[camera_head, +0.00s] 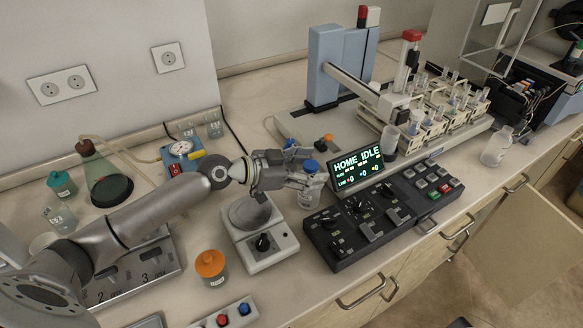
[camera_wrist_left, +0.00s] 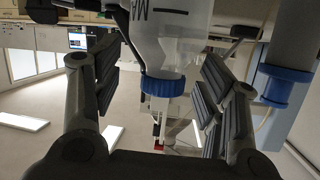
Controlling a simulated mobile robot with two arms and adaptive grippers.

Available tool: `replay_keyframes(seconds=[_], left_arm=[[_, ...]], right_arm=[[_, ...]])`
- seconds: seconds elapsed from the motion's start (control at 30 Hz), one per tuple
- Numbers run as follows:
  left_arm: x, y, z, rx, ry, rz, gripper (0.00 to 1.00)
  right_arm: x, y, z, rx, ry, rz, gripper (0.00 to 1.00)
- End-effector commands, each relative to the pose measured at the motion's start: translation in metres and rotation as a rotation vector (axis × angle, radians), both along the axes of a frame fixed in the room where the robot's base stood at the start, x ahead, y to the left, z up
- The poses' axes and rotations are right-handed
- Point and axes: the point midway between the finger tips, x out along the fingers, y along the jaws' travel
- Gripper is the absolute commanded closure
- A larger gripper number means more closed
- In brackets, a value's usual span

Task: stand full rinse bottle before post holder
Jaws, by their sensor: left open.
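My left gripper (camera_head: 303,168) reaches over the white stirrer-like device in the head view, its fingers open. A clear bottle with a blue cap (camera_head: 311,186) is at its fingertips, left of the display. In the left wrist view a clear bottle with dark markings (camera_wrist_left: 172,28) and a blue collar appears between the open fingers; the fingers show gaps to it. A second blue-collared cylinder (camera_wrist_left: 287,85) is at the right there. Behind the gripper a blue cap (camera_head: 290,143) and an orange cap (camera_head: 327,138) show; their bodies are partly hidden. I cannot make out the post holder for certain.
The white device (camera_head: 262,243) lies under my gripper; a black control panel (camera_head: 378,212) with a lit display (camera_head: 358,163) stands to its right. An orange-capped jar (camera_head: 211,267) is in front. The autosampler base (camera_head: 300,118) is behind. Flasks and jars fill the left.

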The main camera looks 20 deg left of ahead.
Motion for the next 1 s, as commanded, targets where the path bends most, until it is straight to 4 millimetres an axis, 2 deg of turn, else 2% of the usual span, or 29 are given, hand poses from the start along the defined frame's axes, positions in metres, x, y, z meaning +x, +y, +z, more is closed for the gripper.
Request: replay_keyframes(seconds=[0.17,0.5,0.7,1.0], left_arm=[[-0.021,0.021,0.003,0.006,0.001,0.0,0.34],[-0.062,0.062,0.023,0.002,0.003,0.002,0.34],[-0.072,0.073,0.03,0.002,0.002,0.001,0.34],[-0.076,0.075,0.035,0.001,-0.001,-0.002,0.34]], right_arm=[[0.001,-0.001,-0.015,-0.002,-0.001,-0.001,0.42],[0.001,-0.001,-0.039,-0.002,-0.001,-0.002,0.42],[0.001,-0.001,-0.044,-0.001,-0.001,-0.002,0.42],[0.001,0.002,-0.045,0.002,-0.001,-0.003,0.42]])
